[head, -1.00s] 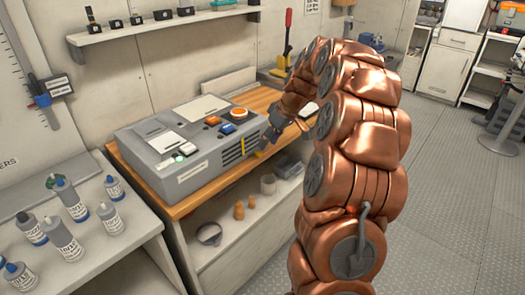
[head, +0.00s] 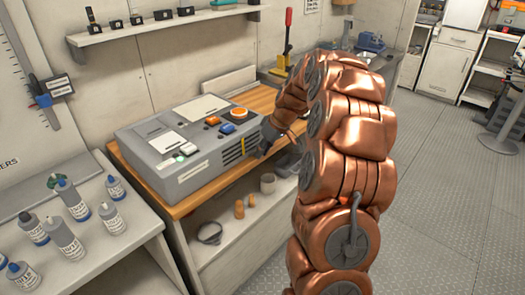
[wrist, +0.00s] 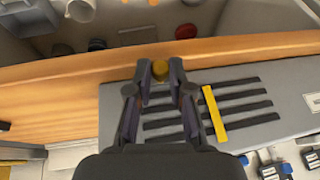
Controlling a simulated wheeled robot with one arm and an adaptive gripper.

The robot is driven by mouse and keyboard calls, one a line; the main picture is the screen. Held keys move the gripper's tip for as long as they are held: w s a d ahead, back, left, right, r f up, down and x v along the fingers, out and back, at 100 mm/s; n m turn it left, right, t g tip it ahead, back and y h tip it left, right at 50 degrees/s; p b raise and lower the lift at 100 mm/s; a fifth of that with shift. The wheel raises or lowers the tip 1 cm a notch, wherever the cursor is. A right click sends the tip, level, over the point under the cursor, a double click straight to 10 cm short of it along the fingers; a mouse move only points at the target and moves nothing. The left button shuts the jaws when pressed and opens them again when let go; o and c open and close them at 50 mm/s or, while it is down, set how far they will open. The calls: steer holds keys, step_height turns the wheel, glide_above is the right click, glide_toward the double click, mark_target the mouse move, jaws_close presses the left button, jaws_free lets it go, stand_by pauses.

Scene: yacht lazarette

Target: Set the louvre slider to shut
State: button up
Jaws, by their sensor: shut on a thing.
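The grey unit (head: 195,150) stands on the wooden bench top, with a louvre of dark slots (head: 231,158) on its front face. In the wrist view the louvre slots (wrist: 245,97) lie beneath and beside my gripper. A yellow upright strip (wrist: 213,113) crosses the slots, right of my fingers. In the head view my gripper (head: 262,149) is at the right part of the louvre and hides the knob.
The wooden bench edge (wrist: 60,75) runs close to my fingertips. A lower shelf (head: 225,237) holds a grey cup (head: 268,184) and small orange items (head: 239,209). Several bottles (head: 65,238) stand on the left counter. The floor to the right is open.

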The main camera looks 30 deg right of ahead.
mark_target(239, 171)
jaws_close()
steer(key=a+b, duration=0.1)
steer(key=a, duration=0.2)
steer(key=s+a+b, duration=0.1)
steer(key=a, duration=0.2)
steer(key=s+a, duration=0.1)
steer(key=a, duration=0.2)
steer(key=shift+b, duration=0.4)
steer(key=o, duration=0.7)
jaws_free()
